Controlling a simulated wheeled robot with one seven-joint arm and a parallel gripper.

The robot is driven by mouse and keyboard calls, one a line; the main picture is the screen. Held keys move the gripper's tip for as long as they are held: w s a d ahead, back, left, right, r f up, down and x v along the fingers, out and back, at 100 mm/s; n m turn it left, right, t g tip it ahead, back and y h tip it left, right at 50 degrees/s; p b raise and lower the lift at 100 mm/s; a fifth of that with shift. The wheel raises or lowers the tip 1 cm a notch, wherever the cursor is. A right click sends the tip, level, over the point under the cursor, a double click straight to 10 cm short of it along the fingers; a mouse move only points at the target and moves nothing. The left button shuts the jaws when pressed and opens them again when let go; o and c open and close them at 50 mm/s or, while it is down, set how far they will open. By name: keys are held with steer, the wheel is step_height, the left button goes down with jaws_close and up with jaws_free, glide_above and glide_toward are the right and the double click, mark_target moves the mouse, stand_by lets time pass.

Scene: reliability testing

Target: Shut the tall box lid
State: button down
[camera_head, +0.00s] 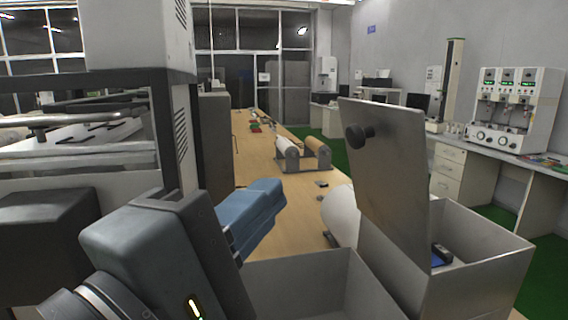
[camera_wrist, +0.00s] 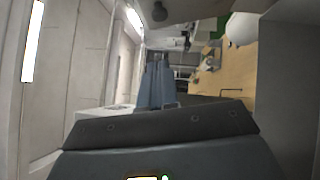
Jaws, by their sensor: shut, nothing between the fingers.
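The tall metal box (camera_head: 480,285) stands at the lower right of the head view. Its lid (camera_head: 405,180) is open and stands nearly upright, with a dark round knob (camera_head: 362,135) on the face towards the left. A small blue and black item (camera_head: 441,256) shows inside the box, partly hidden by the lid. My gripper (camera_head: 276,192) has blue fingers, shut and empty, left of the lid and apart from it. The fingers also show in the wrist view (camera_wrist: 159,62). A dark round shape at that view's top looks like the knob (camera_wrist: 160,12).
A lower open metal box (camera_head: 300,285) adjoins the tall box on the left. A long wooden table (camera_head: 260,190) runs back with rollers (camera_head: 302,153). A dark-framed machine (camera_head: 80,150) fills the left side.

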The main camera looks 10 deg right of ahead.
steer(key=p, duration=0.2)
glide_toward(350, 133)
steer(key=w, duration=0.4)
steer(key=d, duration=0.3)
steer(key=shift+w+r+p, duration=0.1)
steer(key=shift+r+p, duration=0.2)
steer(key=shift+r, duration=0.05)
steer(key=shift+d, duration=0.45)
steer(key=shift+w+r, duration=0.1)
steer(key=shift+r, duration=0.05)
